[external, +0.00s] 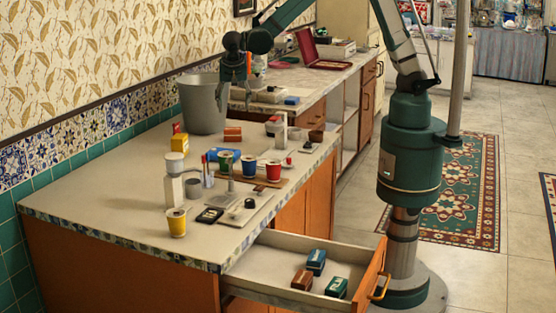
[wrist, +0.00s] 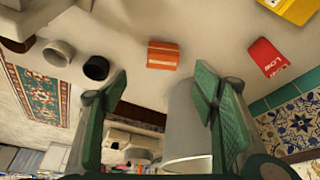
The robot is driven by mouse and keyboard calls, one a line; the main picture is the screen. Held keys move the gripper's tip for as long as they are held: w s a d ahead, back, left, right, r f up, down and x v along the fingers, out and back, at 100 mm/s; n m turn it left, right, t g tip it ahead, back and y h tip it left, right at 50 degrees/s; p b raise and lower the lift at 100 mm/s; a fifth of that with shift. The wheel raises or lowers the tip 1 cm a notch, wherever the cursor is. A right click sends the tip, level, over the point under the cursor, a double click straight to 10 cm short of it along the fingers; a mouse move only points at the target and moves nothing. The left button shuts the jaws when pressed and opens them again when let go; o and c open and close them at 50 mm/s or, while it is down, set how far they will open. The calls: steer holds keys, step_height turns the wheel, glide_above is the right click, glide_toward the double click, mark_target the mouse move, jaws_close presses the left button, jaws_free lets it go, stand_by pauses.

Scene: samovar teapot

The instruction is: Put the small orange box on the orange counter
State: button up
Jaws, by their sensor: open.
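The small orange box (external: 233,134) stands on the beige top of the near counter (external: 130,190), to the right of the grey bucket. This counter has orange wooden sides. In the wrist view the orange box (wrist: 163,55) lies ahead of the fingers, apart from them, with its printed face partly visible. My gripper (external: 236,92) hangs above the counter by the bucket, higher than the box.
The tall grey bucket (external: 203,103) stands close to my gripper; it also shows in the wrist view (wrist: 188,115). A yellow box (external: 182,143) and several cups are nearby. An open drawer (external: 262,262) holds several small boxes. The counter's front left is clear.

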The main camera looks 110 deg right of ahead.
steer(key=s+a+r+n+t+y, duration=0.1)
steer(key=s+a+r+n+t, duration=0.1)
steer(key=s+a+r+n, duration=0.45)
steer(key=s+a+r+n+t, duration=0.2)
steer(key=s+a+r+n, duration=0.2)
steer(key=a+r, duration=0.45)
steer(key=s+a+r+n+t+y, duration=0.1)
steer(key=s+a+n+t+y, duration=0.2)
steer(key=s+a+n, duration=0.7)
steer(key=shift+s+a+n+t, duration=0.35)
steer(key=shift+s+a+t, duration=0.35)
steer(key=shift+s+a, duration=2.25)
steer(key=shift+o, duration=0.3)
